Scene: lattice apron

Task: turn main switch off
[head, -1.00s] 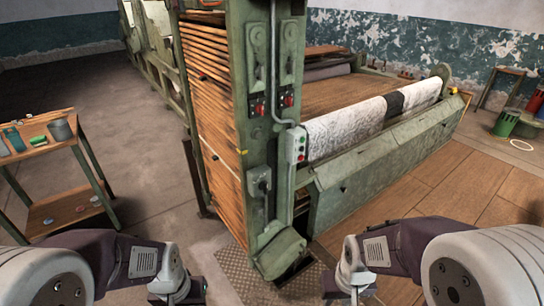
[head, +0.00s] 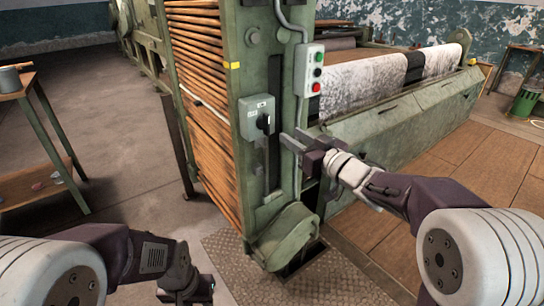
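The main switch (head: 257,117) is a grey box with a black rotary handle (head: 264,124), mounted on the green machine post. The handle's exact setting is too small to read. My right gripper (head: 291,137) is just right of the switch at about handle height, pointing left towards it. Its fingers look spread and empty, and a small gap shows between them and the handle. My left gripper (head: 190,292) hangs low at the bottom edge, away from the switch; its fingers are too dark and small to judge.
A control box (head: 310,70) with green, black and red buttons is above my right gripper. The green post (head: 228,40) and slatted wooden apron (head: 200,90) stand left. A rounded green housing (head: 283,238) sits below. A side table (head: 30,185) is at far left.

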